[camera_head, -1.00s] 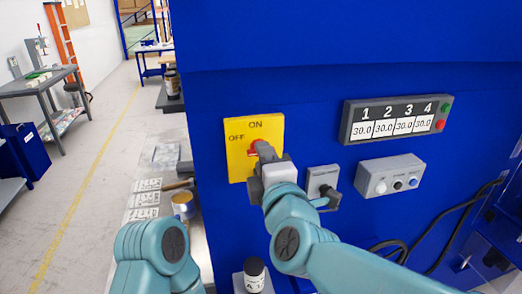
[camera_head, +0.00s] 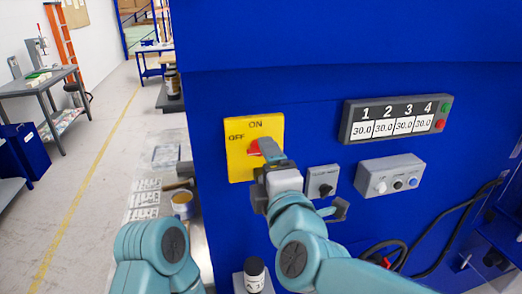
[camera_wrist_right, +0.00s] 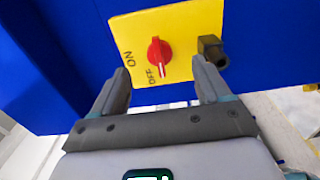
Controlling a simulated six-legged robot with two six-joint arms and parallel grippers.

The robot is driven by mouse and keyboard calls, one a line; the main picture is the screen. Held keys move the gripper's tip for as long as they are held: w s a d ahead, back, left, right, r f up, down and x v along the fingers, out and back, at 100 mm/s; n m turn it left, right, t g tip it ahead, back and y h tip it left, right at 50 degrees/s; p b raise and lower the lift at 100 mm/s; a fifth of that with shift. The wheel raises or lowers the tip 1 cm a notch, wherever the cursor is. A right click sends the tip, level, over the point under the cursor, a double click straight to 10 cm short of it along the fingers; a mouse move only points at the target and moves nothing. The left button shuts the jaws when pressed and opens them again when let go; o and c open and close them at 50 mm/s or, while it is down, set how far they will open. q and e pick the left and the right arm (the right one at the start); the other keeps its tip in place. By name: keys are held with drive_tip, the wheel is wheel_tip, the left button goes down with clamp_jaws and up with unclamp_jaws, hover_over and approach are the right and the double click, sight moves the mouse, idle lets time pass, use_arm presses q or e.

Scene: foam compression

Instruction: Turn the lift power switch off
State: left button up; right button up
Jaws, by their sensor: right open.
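The yellow switch plate (camera_head: 240,165) is on the blue machine wall, with ON printed at its top and OFF at its left in the head view. Its red knob (camera_head: 254,147) is partly covered by my right gripper (camera_head: 264,158). In the right wrist view the red knob (camera_wrist_right: 159,52) shows fully, and its white mark points toward the OFF label. My right gripper (camera_wrist_right: 159,78) is open and empty there, its two fingers spread on either side below the knob, seemingly apart from it. My left gripper is not in view.
A grey box with a black handle (camera_head: 322,180), a button box (camera_head: 390,176) and a numbered display (camera_head: 395,119) sit right of the plate. A dark-capped bottle (camera_head: 254,274) stands below. The floor at left is open.

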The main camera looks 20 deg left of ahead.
drive_tip(key=v, duration=0.4)
drive_tip(key=shift+s+d, duration=0.2)
drive_tip(key=shift+s, duration=0.05)
idle(0.3)
